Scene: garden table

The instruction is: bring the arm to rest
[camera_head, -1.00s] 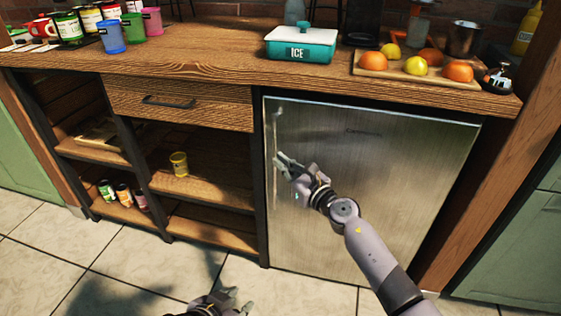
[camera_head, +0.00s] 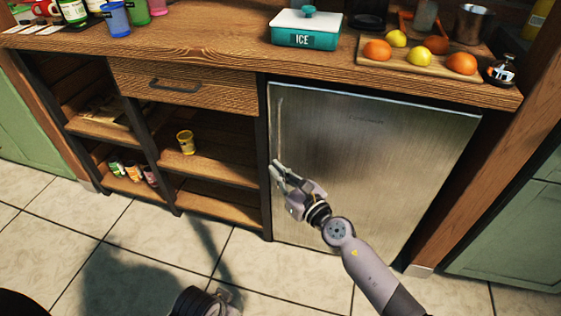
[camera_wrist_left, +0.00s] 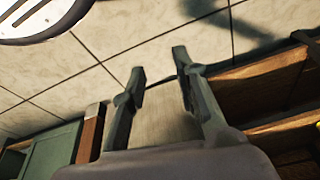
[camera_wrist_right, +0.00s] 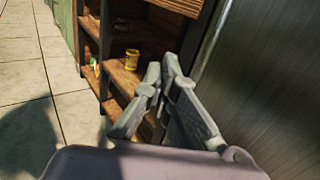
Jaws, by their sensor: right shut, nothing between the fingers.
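My right gripper (camera_head: 279,172) is in front of the left part of the steel fridge door (camera_head: 370,170), below the upper end of its vertical handle (camera_head: 276,120). In the right wrist view its fingertips (camera_wrist_right: 161,82) are together, with nothing between them. The fridge door is closed. My left gripper shows only in part at the bottom edge of the head view. In the left wrist view its fingers (camera_wrist_left: 160,72) are spread apart and empty above the tiled floor.
A wooden counter (camera_head: 200,45) holds an ice box (camera_head: 306,30), a fruit board (camera_head: 410,65) and several cups. Open shelves left of the fridge hold a yellow mug (camera_head: 186,142) and several small jars (camera_head: 132,171). The tiled floor (camera_head: 310,265) in front is clear.

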